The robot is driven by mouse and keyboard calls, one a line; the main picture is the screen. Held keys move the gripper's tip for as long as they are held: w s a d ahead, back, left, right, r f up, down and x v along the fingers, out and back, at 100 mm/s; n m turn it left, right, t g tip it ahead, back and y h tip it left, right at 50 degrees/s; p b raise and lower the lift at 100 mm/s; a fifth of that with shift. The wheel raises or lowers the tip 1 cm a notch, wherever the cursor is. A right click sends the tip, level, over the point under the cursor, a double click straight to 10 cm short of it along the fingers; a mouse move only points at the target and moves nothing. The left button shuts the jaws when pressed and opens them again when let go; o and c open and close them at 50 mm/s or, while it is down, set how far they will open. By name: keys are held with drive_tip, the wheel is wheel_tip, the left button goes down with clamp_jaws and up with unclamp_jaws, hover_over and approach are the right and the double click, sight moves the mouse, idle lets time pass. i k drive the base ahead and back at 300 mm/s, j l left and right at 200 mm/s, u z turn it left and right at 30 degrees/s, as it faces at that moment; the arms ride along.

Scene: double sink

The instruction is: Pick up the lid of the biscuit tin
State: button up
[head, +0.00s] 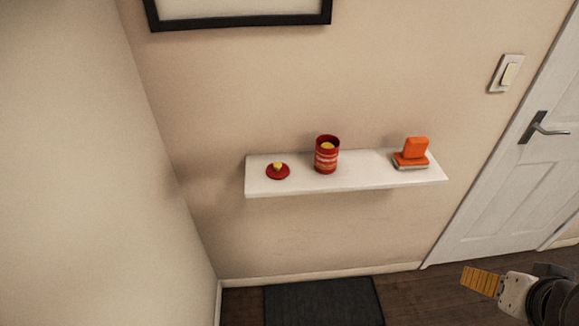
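The lid of the biscuit tin (285,173) is a small red disc with a yellow knob. It lies on the left part of a white wall shelf (350,180). The red biscuit tin (326,161) stands upright and open to the right of the lid, apart from it, with something yellow showing inside its mouth. My gripper (480,281) is at the lower right of the head view, well below and to the right of the shelf, far from the lid. Its yellowish finger shows from one side, so its opening cannot be made out.
An orange object on a pale base (411,155) stands at the shelf's right end. A white door (520,180) with a dark handle is at right. A dark mat (323,302) lies on the floor below. A wall closes off the left side. The space above the shelf is clear.

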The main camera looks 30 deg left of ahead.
sight(277, 170)
drive_tip(key=i+u, duration=0.8)
drive_tip(key=i+l+u, duration=0.4)
drive_tip(key=i+j, duration=0.1)
